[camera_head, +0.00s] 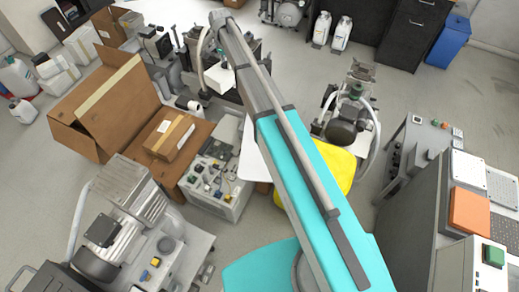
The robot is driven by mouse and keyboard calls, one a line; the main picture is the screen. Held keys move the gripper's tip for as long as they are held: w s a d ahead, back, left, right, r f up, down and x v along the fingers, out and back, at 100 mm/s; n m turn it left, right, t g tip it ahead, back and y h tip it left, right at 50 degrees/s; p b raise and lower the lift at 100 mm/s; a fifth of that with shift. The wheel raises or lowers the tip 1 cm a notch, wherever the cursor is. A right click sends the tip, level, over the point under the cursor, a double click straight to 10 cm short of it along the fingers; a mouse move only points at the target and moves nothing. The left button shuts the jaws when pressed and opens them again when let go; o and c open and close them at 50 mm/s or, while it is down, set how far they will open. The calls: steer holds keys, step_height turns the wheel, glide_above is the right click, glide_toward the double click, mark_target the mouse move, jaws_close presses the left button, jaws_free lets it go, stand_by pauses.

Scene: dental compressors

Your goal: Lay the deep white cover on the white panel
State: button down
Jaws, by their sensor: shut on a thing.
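A white box-like piece, which looks like the deep white cover (219,80), hangs at the far end of my arm in the upper middle of the head view. My gripper (223,61) is small and partly hidden by my arm there, shut on this cover. A flat white surface, probably the white panel (253,160), shows left of my arm's middle. My arm hides its right part. The cover is farther back than this panel, and I see a clear distance between them in the picture.
Open cardboard boxes (112,105) stand at the left. Compressor machines (125,215) fill the lower left, and another compressor (345,120) stands right of my arm. A yellow object (340,170) lies beside the panel. A grey cabinet with an orange pad (469,211) is at the right. Floor is clear at the upper right.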

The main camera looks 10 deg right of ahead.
steer(key=shift+w+d, duration=0.1)
steer(key=shift+d, duration=0.6)
steer(key=shift+w+d, duration=0.15)
steer(key=shift+d, duration=0.7)
steer(key=shift+f, duration=0.15)
steer(key=s+d+f+b, duration=0.2)
steer(key=s+f+b, duration=0.3)
steer(key=f+b, duration=0.8)
steer(key=s+d+f+m+b, duration=0.1)
steer(key=s+d+f+b, duration=0.2)
steer(key=f+b, duration=1.1)
steer(key=s+d+f+b, duration=0.3)
steer(key=s+f+b, duration=0.6)
steer(key=f+b, duration=0.4)
steer(key=shift+d+f+m+b, duration=0.25)
steer(key=shift+f+m+b, duration=0.15)
steer(key=shift+b, duration=0.1)
steer(key=shift+w, duration=0.1)
steer(key=w+f+b, duration=0.9)
steer(key=w, duration=0.4)
steer(key=shift+d, duration=0.4)
steer(key=shift+r, duration=0.1)
steer(key=shift+w, duration=0.1)
